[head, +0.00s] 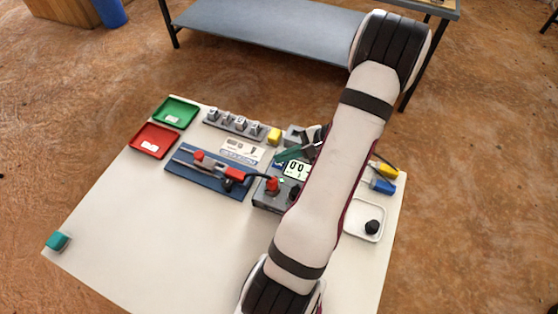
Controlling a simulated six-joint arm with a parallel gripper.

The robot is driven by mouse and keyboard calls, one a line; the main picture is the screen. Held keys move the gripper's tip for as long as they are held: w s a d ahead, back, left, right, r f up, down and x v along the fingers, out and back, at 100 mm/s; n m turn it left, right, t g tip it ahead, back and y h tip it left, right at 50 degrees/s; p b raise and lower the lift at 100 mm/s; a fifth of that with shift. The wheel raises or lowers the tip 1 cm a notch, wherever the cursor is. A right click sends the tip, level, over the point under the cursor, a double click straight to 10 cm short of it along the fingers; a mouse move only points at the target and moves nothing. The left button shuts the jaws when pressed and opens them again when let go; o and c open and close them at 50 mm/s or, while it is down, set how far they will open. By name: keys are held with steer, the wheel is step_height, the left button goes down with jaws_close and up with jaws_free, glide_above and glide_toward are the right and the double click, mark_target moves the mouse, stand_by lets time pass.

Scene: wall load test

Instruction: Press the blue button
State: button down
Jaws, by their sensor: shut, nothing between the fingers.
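A small patch of blue (277,164) shows at the left edge of the display unit (297,170); it is too small to tell whether it is the blue button. My gripper (309,146) is mostly hidden behind my pale forearm, just above the display unit. Its fingers look shut and empty. I cannot tell whether it touches anything.
A grey control box with a red knob (272,184) stands beside a blue rail fixture (208,174). A row of switches (234,124), a green tray (176,111) and a red tray (154,140) lie behind.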

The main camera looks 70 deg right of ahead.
mark_target(284, 163)
steer(key=shift+r, duration=0.75)
steer(key=shift+r, duration=2.5)
